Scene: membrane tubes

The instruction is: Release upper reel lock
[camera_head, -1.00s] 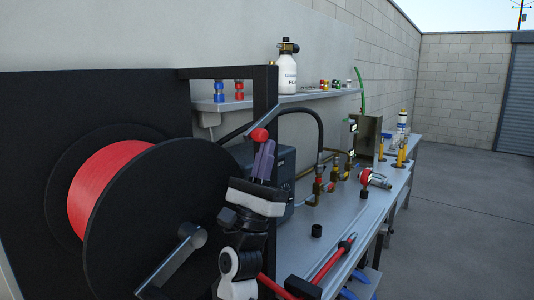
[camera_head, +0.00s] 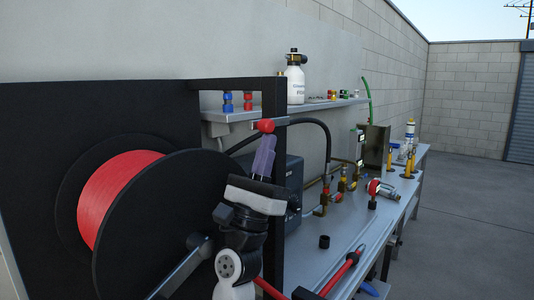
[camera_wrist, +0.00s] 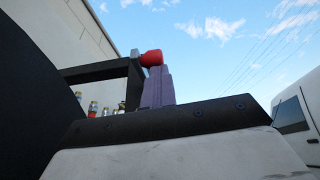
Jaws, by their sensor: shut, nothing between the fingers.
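The upper reel lock is a lever with a red knob (camera_head: 265,126) by the black frame post beside the reel. A short grey arm (camera_head: 282,121) runs nearly level from the knob to the right. My gripper (camera_head: 265,140) has its purple fingers shut together and pointing up, with tips right below the knob. In the wrist view the red knob (camera_wrist: 152,57) sits at the top of the purple fingers (camera_wrist: 157,72), touching or very close. Nothing is held between the fingers. The reel (camera_head: 165,215) with red hose stands left of my gripper.
The black frame post (camera_head: 273,190) stands right behind my gripper. A crank handle (camera_head: 190,258) sticks out from the reel. The bench (camera_head: 345,242) with fittings, valves and a red-handled tool extends right. A shelf above holds a white bottle (camera_head: 295,80).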

